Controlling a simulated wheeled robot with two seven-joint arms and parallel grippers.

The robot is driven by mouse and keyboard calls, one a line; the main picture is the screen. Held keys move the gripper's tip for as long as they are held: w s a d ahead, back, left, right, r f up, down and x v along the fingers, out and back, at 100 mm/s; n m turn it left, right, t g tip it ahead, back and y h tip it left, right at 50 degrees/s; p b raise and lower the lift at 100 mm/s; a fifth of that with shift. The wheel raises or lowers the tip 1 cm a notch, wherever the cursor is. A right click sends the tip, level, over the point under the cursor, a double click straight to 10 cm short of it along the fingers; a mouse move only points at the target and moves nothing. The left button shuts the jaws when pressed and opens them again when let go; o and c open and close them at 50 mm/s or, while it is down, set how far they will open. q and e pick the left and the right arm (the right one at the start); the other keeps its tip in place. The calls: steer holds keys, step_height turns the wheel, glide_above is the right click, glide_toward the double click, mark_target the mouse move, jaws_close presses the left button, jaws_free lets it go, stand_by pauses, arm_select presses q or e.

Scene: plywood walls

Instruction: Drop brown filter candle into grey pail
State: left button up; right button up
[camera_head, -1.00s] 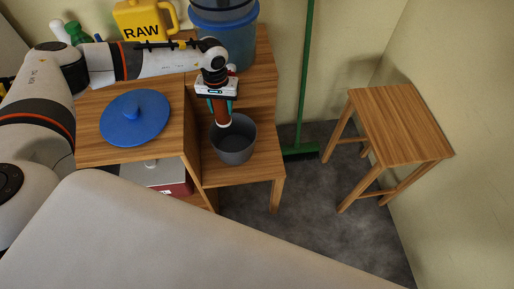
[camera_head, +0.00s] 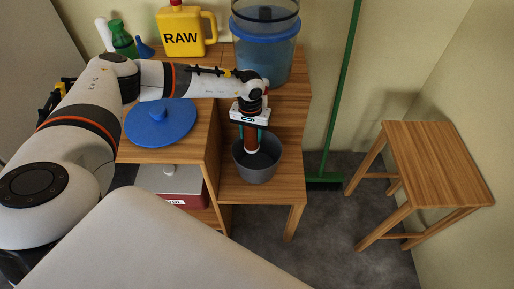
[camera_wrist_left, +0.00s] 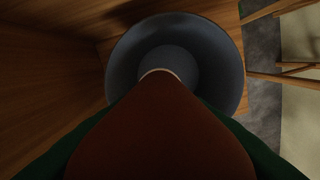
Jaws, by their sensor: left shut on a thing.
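My left gripper (camera_head: 250,132) is shut on the brown filter candle (camera_head: 250,142), which hangs upright with its pale-tipped end downward. The grey pail (camera_head: 258,172) stands on the low wooden shelf, and the candle's lower end is over its opening, toward the left side. In the left wrist view the brown candle (camera_wrist_left: 160,135) fills the lower middle, and its tip points into the round grey pail (camera_wrist_left: 222,62). The pail looks empty there. I cannot tell for sure whether the candle's tip is below the rim. My right gripper is not in view.
A blue lid (camera_head: 160,124) lies on the higher wooden top at left. A blue-banded water container (camera_head: 265,50), a yellow RAW jug (camera_head: 184,32) and a green bottle (camera_head: 122,40) stand behind. A green broom (camera_head: 326,178) leans at the wall. A wooden stool (camera_head: 436,162) stands right.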

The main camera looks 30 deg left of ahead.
arm_select(q)
steer(key=o, duration=1.2)
step_height(320, 180, up, 12)
steer(key=shift+r, duration=0.1)
